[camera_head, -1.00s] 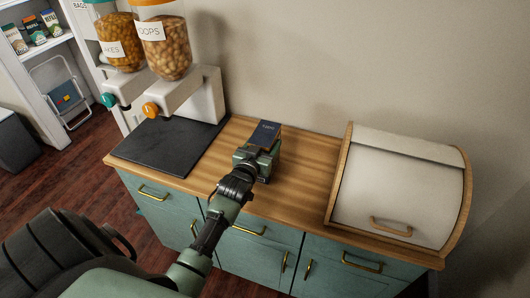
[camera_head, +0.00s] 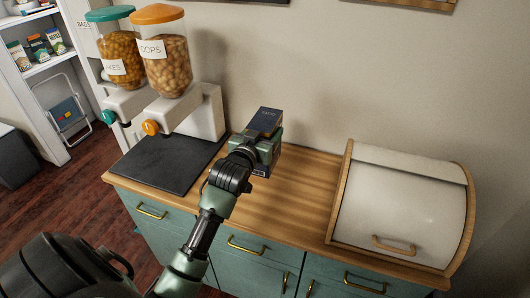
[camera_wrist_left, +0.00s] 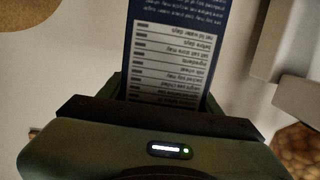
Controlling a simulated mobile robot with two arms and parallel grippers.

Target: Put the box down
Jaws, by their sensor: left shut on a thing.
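The box (camera_head: 266,120) is dark blue and upright, with its upper part showing above my left gripper (camera_head: 262,148) in the head view. The gripper is shut on it, over the back part of the wooden counter (camera_head: 290,205). In the left wrist view the box (camera_wrist_left: 177,60) stands between the fingers, with a white printed panel facing the camera. The lower part of the box is partly hidden by the gripper, and I cannot tell whether it touches the counter. My right gripper is out of view.
Two cereal dispensers (camera_head: 165,62) stand at the left, behind a dark mat (camera_head: 165,155). A white bread bin (camera_head: 400,205) with a wooden frame stands at the right. Bare wood lies between mat and bin. The wall (camera_head: 330,80) is close behind.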

